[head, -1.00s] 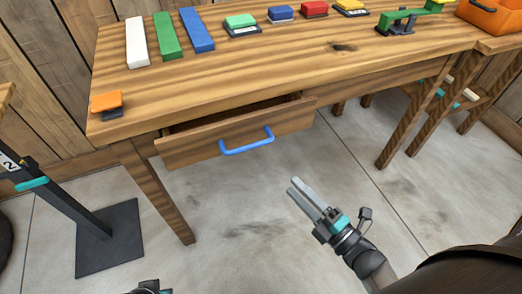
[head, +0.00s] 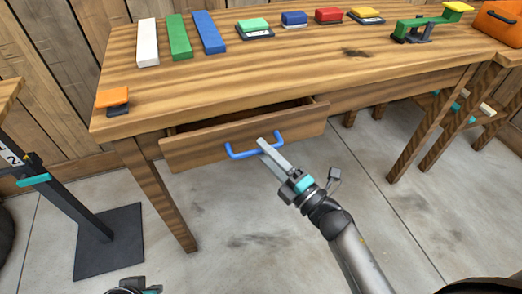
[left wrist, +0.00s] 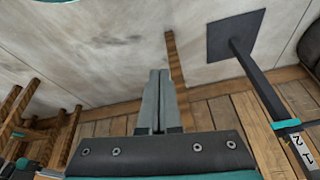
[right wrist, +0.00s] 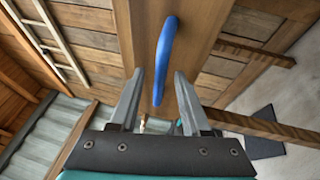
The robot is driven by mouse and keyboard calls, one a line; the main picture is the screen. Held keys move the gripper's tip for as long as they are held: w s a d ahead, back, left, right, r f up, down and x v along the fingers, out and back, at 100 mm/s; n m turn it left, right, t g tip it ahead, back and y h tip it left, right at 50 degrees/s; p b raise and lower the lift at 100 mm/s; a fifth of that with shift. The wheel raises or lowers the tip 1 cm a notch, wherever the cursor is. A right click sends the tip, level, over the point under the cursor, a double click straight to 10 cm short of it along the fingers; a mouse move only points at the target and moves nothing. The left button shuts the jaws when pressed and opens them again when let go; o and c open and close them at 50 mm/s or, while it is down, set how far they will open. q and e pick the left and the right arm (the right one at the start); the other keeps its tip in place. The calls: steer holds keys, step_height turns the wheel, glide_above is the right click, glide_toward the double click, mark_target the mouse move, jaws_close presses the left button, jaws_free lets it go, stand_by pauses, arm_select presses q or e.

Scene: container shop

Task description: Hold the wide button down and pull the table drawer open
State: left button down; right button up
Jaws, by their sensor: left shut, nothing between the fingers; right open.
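The drawer (head: 240,137) under the wooden table (head: 200,85) stands partly open. Its blue handle (head: 240,154) is on the front. My right gripper (head: 268,146) is open at the right part of this handle. In the right wrist view the handle (right wrist: 166,50) appears between the open fingertips; contact cannot be told. An orange button (head: 112,97) with a broad cap on a dark base sits at the table's left front corner, with no gripper at it. My left gripper (left wrist: 157,75) is shut and empty, away from the button; only a bit shows at the head view's bottom edge.
White (head: 148,42), green (head: 179,36) and blue (head: 208,32) bars and several smaller buttons lie along the table's back. A dark post on a square base (head: 108,240) stands left of the table. The floor in front is clear.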

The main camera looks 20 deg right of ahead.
steer(key=shift+x, duration=0.9)
jaws_close()
stand_by(0.9)
